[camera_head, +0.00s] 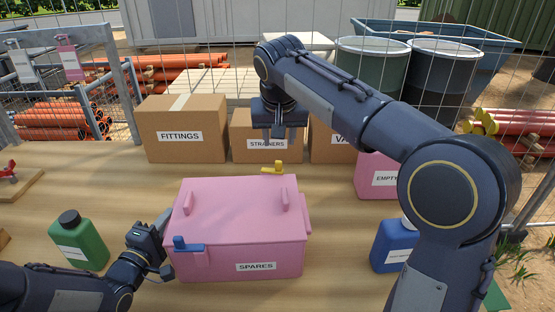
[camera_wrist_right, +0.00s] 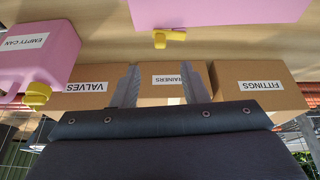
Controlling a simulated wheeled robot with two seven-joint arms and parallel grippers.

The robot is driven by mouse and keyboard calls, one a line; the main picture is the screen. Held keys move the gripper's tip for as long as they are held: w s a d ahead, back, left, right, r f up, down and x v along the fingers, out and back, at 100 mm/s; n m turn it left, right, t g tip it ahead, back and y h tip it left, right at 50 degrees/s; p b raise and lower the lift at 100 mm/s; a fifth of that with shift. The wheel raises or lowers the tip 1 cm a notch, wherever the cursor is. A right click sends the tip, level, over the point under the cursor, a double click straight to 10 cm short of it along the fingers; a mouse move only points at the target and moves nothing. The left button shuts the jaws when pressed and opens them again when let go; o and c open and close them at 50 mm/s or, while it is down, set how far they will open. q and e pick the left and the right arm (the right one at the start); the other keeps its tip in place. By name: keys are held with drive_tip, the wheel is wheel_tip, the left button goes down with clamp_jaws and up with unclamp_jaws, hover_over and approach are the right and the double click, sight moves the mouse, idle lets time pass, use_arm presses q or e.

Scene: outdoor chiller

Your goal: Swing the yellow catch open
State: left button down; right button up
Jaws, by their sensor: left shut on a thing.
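The pink box (camera_head: 236,212) labelled SPARES stands on the table with its lid down. Its yellow catch (camera_head: 272,168) is on the far edge, right of centre; it also shows in the right wrist view (camera_wrist_right: 167,38). A blue catch (camera_head: 188,244) is on the near side, at the left. My left gripper (camera_head: 164,246) is at the box's left side, shut on the box; its exact contact is hard to see. My right gripper (camera_head: 277,138) points down behind the box, beyond the yellow catch. Its fingers (camera_wrist_right: 160,86) are apart, empty and clear of the catch.
Cardboard boxes labelled FITTINGS (camera_head: 185,135), STRAINERS (camera_head: 262,156) and VALVES (camera_wrist_right: 92,88) stand behind the pink box. A pink can (camera_head: 374,176) and a blue bottle (camera_head: 393,246) are at right. A green bottle (camera_head: 79,240) stands at left, near my left arm.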

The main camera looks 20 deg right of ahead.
sight(279, 162)
drive_tip(key=w+f, duration=0.1)
drive_tip(key=f, duration=0.2)
drive_tip(key=w+d+f+m, duration=0.1)
drive_tip(key=w+f, duration=0.1)
drive_tip(key=f, duration=0.2)
drive_tip(key=w+f+m, duration=0.1)
drive_tip(key=f, duration=0.2)
drive_tip(key=shift+w+d+f+h, duration=0.15)
drive_tip(key=shift+w+d+h, duration=0.1)
drive_tip(key=shift+d+h, duration=0.05)
drive_tip(key=shift+g, duration=0.3)
drive_tip(key=shift+c, duration=0.3)
clamp_jaws()
